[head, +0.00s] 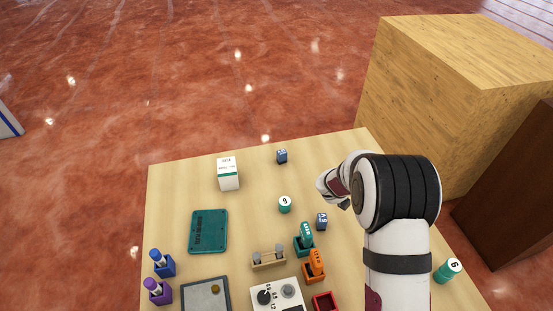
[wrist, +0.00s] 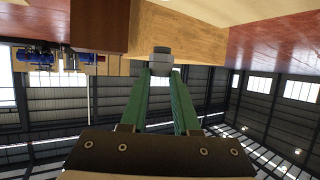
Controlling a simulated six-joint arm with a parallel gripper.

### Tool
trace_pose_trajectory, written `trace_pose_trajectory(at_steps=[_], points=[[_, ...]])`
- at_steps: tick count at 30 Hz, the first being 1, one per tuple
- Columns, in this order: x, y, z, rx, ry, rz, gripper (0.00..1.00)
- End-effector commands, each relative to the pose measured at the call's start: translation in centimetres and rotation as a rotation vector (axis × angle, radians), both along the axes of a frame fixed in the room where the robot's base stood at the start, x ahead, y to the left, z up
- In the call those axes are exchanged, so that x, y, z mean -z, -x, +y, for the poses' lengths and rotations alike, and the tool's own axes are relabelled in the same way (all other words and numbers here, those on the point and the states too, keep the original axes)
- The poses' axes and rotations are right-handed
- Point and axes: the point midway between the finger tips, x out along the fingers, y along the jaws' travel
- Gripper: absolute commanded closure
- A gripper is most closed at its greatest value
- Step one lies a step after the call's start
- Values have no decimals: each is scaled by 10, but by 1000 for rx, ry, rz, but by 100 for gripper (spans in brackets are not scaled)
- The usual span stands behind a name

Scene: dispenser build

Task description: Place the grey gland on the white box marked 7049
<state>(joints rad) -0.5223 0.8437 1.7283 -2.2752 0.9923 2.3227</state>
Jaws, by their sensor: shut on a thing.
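My gripper (wrist: 161,72) is shut on a small grey piece, which looks like the grey gland (wrist: 162,57), at its green fingertips in the wrist view. In the head view the gripper (head: 345,204) is above the right part of the table, mostly hidden by my white and black arm. The gland cannot be made out clearly there. A white box (head: 228,176) with a teal band stands upright at the table's back left, well apart from the gripper. Its marking is too small to read for certain.
The wooden table (head: 180,190) holds a teal case (head: 208,232), a wooden rack with grey pieces (head: 268,261), a knobbed white panel (head: 277,298), blue blocks, and numbered teal cylinders (head: 285,204). Green and orange holders stand near the middle. The table around the white box is mostly clear.

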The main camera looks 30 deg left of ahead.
Motion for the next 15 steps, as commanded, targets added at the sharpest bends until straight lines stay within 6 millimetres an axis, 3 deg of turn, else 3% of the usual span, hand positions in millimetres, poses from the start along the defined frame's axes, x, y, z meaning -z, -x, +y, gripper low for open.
trace_pose_trajectory(at_steps=[5,12,15], points=[[-20,25,78,-187,-5,-3,100],[-51,96,197,-510,-5,-3,100],[-60,124,229,-609,-2,-2,100]])
